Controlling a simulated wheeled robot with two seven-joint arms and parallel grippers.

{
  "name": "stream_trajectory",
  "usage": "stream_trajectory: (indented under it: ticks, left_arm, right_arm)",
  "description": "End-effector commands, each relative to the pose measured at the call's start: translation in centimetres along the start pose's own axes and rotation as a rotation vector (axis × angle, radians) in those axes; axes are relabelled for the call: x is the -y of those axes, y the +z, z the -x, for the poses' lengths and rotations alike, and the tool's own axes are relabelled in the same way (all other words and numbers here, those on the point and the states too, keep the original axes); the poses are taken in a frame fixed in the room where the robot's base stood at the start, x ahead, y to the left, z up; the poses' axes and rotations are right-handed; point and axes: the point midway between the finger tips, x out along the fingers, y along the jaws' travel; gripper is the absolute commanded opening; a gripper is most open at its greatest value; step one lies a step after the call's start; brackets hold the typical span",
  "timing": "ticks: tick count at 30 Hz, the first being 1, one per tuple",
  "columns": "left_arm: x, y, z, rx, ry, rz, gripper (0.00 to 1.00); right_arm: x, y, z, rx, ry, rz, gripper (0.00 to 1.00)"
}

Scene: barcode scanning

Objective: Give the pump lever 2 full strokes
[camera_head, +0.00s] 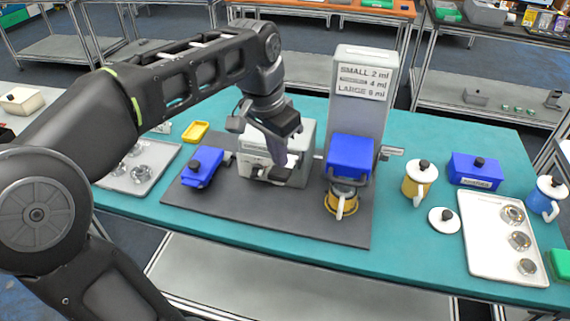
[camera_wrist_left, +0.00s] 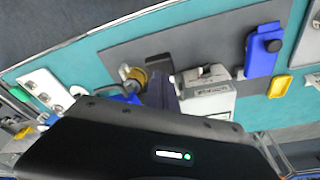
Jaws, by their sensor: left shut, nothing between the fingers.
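A tall grey dispenser panel (camera_head: 360,105) stands on the dark mat, with a sign listing small, medium and large amounts in ml. A blue block (camera_head: 350,155) is on its front, and a grey handle-like bar (camera_head: 391,152) sticks out at its right side; I cannot tell for sure which part is the pump lever. A yellow cup (camera_head: 341,203) stands under the blue block. My left gripper (camera_head: 281,172) is shut and empty, pointing down in front of a pale grey box (camera_head: 306,146), left of the dispenser. The box also shows in the left wrist view (camera_wrist_left: 207,101). My right gripper is out of view.
A blue device (camera_head: 201,167) and a yellow tray (camera_head: 195,132) are at the left. A yellow lidded mug (camera_head: 419,181), a blue box (camera_head: 476,171), a loose lid (camera_head: 444,220) and a white tray (camera_head: 477,255) are at the right. The mat's front left is clear.

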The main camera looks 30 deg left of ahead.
Motion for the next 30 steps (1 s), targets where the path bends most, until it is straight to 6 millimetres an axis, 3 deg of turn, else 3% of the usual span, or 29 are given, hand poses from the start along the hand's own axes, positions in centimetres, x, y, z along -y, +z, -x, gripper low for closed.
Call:
stream_trajectory:
  ticks: [14,30]
  left_arm:
    - [0.0,0.0,-0.2,0.000,0.000,0.000,0.00]
    - [0.0,0.9,-4.2,0.001,0.000,0.000,0.00]
  right_arm:
    - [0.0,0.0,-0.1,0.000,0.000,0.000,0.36]
    - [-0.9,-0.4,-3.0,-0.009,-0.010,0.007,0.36]
